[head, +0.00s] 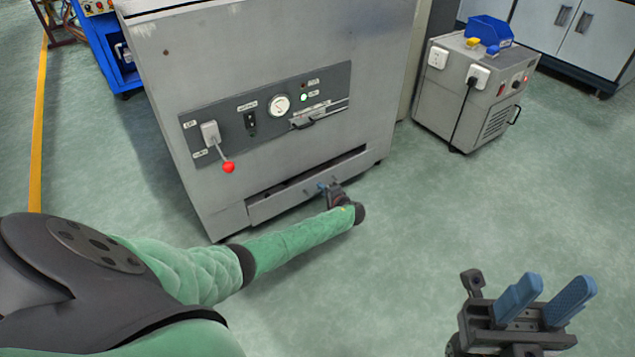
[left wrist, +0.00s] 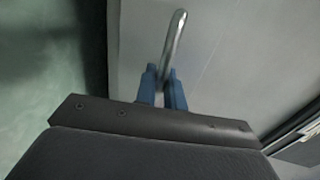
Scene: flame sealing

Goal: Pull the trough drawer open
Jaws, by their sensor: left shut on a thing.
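The trough drawer (head: 273,207) is the long low grey front at the foot of the grey cabinet. A dark gap shows along its top edge, so it looks slightly out. Its metal bar handle (left wrist: 176,38) shows in the left wrist view. My left gripper (head: 324,187) is at the drawer front, its blue fingers shut on the handle; in the left wrist view the fingers (left wrist: 163,86) close around the bar's near end. My arm and gripper hide part of the drawer front. My right gripper (head: 545,298) is open and empty over the floor at the lower right.
The cabinet (head: 270,50) carries a control panel (head: 325,92) with a gauge and a red-knobbed lever (head: 228,166). A smaller grey unit (head: 460,95) with a blue bin (head: 488,30) stands to the right. The green floor (head: 420,220) in front of the drawer is clear.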

